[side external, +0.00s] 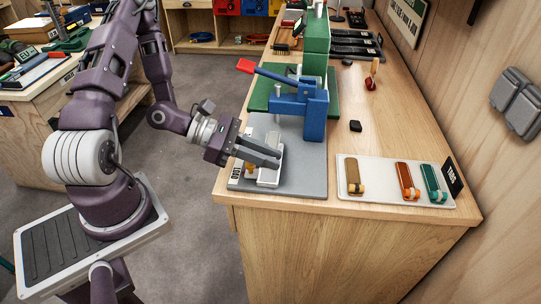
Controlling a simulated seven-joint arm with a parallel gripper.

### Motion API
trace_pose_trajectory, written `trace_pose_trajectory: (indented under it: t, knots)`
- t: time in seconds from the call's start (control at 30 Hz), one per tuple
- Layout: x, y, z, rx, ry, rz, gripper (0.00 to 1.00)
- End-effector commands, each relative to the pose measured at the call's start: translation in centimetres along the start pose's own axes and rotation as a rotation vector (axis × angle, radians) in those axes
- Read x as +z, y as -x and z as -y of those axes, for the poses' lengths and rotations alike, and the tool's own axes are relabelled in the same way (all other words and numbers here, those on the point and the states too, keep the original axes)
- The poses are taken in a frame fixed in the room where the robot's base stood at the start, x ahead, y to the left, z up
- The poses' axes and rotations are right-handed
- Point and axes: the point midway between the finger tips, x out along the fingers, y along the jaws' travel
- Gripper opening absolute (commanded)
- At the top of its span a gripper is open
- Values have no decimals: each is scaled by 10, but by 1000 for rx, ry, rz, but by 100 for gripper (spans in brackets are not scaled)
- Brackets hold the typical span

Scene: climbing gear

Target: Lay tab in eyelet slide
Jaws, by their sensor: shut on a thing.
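My gripper (277,159) is low over the grey mat at the near left end of the bench, its dark fingers pointing right. It is shut on a small yellow-tan piece, likely a tab (250,168), which shows just below the fingers and is mostly hidden by them. A whitish block, likely the eyelet slide (269,178), sits on the mat directly under the fingertips. I cannot tell whether the held piece touches it. Three more tabs, tan (354,176), orange (407,182) and teal (433,183), lie apart on a white tray (382,196) to the right.
A blue press (313,112) with a red-tipped lever (246,66) stands just behind my gripper, before a green column (315,45). A small black block (355,126) and a wooden-handled tool (374,70) lie on the bench. The bench's front edge is close.

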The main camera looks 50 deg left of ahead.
Motion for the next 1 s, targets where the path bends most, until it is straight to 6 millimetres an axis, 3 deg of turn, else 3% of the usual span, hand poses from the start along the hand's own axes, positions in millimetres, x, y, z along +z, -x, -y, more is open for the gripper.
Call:
trace_pose_trajectory:
  t: [0.2,0.93,0.97,1.0]
  knots:
    - [-25,-11,0,-1,0,1,0]
    - [-37,-16,0,1,-3,2,0]
    - [-37,-16,0,1,-3,2,18]
    - [-37,-16,0,1,-3,2,26]
